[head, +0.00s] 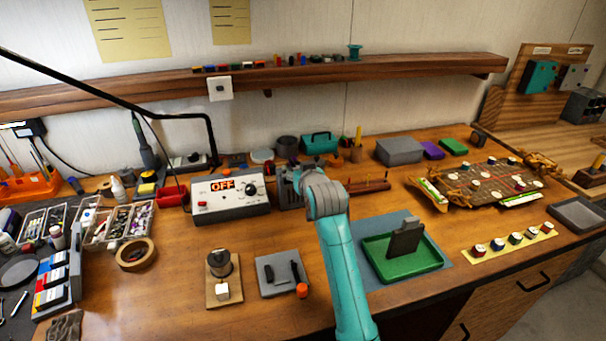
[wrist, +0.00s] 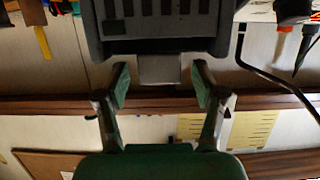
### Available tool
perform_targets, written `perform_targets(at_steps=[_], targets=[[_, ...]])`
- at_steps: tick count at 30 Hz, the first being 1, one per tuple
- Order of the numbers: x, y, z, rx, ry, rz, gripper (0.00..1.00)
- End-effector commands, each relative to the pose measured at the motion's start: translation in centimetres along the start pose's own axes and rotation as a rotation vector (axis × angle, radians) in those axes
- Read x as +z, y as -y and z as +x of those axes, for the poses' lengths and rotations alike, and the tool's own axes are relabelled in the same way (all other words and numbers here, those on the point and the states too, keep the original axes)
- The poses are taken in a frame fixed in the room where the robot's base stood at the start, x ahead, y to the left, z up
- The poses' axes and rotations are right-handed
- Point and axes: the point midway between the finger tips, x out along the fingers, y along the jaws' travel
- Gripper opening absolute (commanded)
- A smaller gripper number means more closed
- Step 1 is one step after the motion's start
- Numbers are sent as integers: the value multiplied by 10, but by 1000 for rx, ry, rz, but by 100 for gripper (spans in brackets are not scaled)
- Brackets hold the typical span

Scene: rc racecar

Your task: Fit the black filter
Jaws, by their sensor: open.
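A dark cylinder (head: 219,263) stands on a small tan board (head: 222,297) at the front, with a white cube in front of it; it may be the black filter, but I cannot tell for sure. My gripper (head: 297,178) is at the back middle of the bench, its fingertips largely hidden by the wrist. A dark slotted box (wrist: 155,25) with a pale grey tab lies beyond the fingers. The racecar chassis (head: 490,184) stands at the right, apart from my gripper.
A green tray (head: 375,262) holds an upright dark piece. A grey pad (head: 270,284) with black parts and an orange cap lie at the front. The control box (head: 228,206) reads OFF. A long shelf (head: 400,72) crosses the wall. Some bench front is clear.

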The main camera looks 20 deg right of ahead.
Motion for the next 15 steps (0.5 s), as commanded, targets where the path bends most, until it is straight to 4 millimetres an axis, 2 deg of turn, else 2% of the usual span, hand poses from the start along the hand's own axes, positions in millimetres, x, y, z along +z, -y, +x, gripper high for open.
perform_targets(at_steps=[5,15], targets=[[0,0,-24,0,-2,0,69],[0,0,-89,0,-1,0,69]])
